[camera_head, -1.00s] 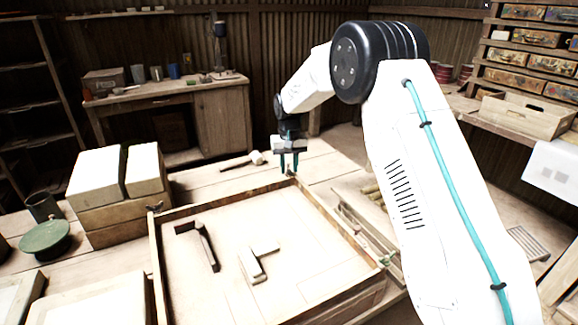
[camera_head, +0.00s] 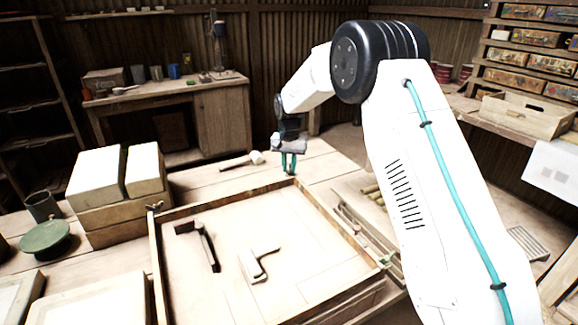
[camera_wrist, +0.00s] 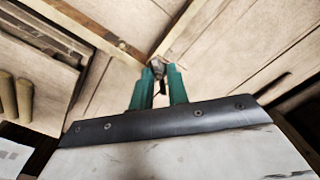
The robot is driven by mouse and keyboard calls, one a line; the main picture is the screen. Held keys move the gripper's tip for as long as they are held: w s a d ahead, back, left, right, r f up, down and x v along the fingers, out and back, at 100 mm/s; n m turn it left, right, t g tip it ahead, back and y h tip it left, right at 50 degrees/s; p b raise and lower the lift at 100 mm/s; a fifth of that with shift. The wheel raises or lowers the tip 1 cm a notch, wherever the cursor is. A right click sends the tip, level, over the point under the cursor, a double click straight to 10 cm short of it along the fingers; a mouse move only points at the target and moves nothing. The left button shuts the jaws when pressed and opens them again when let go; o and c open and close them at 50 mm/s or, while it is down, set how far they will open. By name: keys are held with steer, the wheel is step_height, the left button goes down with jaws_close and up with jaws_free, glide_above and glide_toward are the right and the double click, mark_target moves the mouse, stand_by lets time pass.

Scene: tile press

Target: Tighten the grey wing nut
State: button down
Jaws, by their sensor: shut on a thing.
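The grey wing nut (camera_wrist: 158,69) is at the far corner of the wooden frame (camera_head: 225,204). In the wrist view it shows between the two teal fingertips, and part of it is hidden by them. My gripper (camera_head: 289,168) points down over that corner and is shut on the wing nut; it also shows in the wrist view (camera_wrist: 160,76). In the head view the nut is too small and too covered to make out.
A dark wing nut (camera_head: 155,207) sits at the frame's left corner. A mallet (camera_head: 243,160) lies behind the frame. Rolled sticks (camera_head: 371,192) lie to the right. An L-shaped piece (camera_head: 257,263) lies inside the frame.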

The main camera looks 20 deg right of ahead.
steer(key=m, duration=0.5)
steer(key=shift+m, duration=2.4)
steer(key=c, duration=1.4)
jaws_free()
steer(key=shift+o, duration=0.2)
step_height(320, 180, up, 8)
steer(key=shift+f, duration=0.1)
